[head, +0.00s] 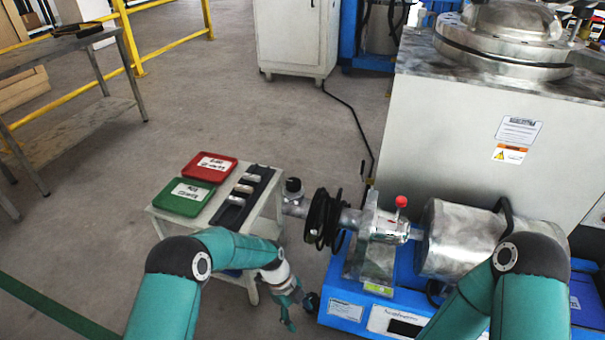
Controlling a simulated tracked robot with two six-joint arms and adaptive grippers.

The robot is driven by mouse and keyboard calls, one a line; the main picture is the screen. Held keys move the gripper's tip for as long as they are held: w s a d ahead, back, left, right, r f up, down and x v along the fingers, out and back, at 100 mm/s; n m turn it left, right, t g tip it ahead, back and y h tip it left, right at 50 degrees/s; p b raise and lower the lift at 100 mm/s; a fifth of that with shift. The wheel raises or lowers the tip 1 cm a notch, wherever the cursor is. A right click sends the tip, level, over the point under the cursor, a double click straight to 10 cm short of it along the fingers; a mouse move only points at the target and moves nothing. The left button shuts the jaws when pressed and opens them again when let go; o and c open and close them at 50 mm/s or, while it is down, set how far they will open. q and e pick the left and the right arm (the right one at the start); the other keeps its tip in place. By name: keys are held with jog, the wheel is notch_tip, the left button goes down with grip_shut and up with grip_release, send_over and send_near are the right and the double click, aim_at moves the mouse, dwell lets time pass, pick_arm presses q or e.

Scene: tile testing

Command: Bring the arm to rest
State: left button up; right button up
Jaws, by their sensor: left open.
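My left arm comes in from the lower left, and its gripper (291,304) hangs beyond the right side of the small white table, left of the blue machine. It is open, and I see nothing between its fingers. My right arm (520,285) shows at the lower right in front of the blue machine. Its gripper is out of the picture.
The small table (268,222) bears a red tray (210,167), a green tray (184,197) and a dark holder (243,197) with several pieces. The blue machine (342,290) with a metal drum (460,238) stands close right. Open floor (200,95) lies beyond.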

pick_arm(q)
jog(key=s+a+r+n+p, duration=0.3)
jog(key=s+a+r+p, duration=0.15)
jog(key=s+a, duration=0.3)
jog(key=s+a+r+n+t+p, duration=0.1)
jog(key=s+a+n, duration=0.1)
jog(key=s+n, duration=0.6)
jog(key=s+a+r+n+t+p, duration=0.1)
jog(key=s+a+n+p, duration=0.1)
jog(key=s+n, duration=0.6)
jog(key=w+r+n+p, duration=0.1)
jog(key=r+n+p, duration=0.3)
jog(key=r+p, duration=1.5)
jog(key=w+r+n+t+p, duration=0.1)
jog(key=r+n+p, duration=0.3)
jog(key=r+p, duration=1.4)
jog(key=shift+w+d+r+p, duration=0.15)
jog(key=shift+w+r+p, duration=0.3)
jog(key=shift+w, duration=0.25)
jog(key=shift+c, duration=0.3)
